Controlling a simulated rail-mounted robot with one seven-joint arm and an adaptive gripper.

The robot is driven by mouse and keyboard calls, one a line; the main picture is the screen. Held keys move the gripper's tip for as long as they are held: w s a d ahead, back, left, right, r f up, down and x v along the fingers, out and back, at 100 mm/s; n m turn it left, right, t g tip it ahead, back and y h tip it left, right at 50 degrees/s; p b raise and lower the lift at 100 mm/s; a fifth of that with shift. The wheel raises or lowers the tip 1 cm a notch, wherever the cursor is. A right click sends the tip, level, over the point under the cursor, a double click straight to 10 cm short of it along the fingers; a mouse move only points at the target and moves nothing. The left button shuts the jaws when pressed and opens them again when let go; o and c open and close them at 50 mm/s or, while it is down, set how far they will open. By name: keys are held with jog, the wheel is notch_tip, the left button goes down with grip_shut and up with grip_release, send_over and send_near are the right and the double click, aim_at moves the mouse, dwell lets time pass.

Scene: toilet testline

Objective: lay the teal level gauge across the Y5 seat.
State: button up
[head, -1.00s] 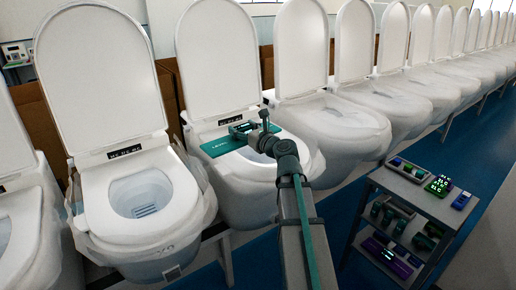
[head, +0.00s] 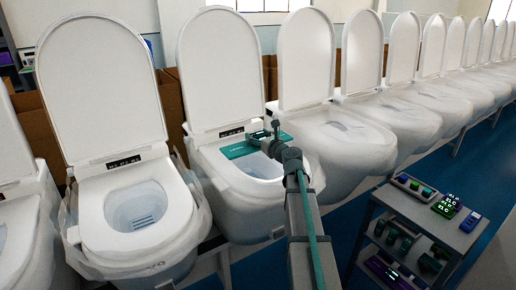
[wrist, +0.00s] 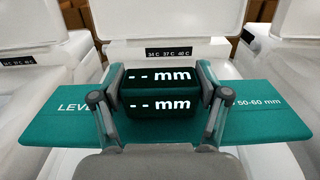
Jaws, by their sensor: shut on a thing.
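The teal level gauge (head: 242,149) is a flat bar with a dark display block in its middle. It also shows in the wrist view (wrist: 262,108), marked "LEV" and "50-60 mm", with two "-- mm" displays. My gripper (wrist: 160,82) is shut on the display block, one finger on each side; in the head view, the gripper (head: 268,137) is over the back of the second large toilet's seat (head: 218,168). The gauge spans crosswise there, near the button panel. Whether it touches the seat cannot be told. No Y5 label is legible.
The raised lid (head: 220,70) stands close behind the gauge. Similar toilets stand on both sides, including one at left (head: 130,240). A grey cart (head: 455,238) with several small devices stands at right. Blue floor lies between.

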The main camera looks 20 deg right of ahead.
jog(key=w+f, duration=0.1)
jog(key=w+d+f, duration=0.1)
jog(key=f, duration=0.1)
jog(key=w+f, duration=0.1)
jog(key=shift+w+d+f, duration=0.15)
jog(key=shift+d+f, duration=0.1)
jog(key=f, duration=0.3)
jog(key=shift+w+d+f+p, duration=0.1)
jog(key=shift+w+f+p, duration=0.2)
jog(key=shift+f, duration=0.1)
jog(key=shift+f, duration=0.15)
jog(key=o, duration=1.6)
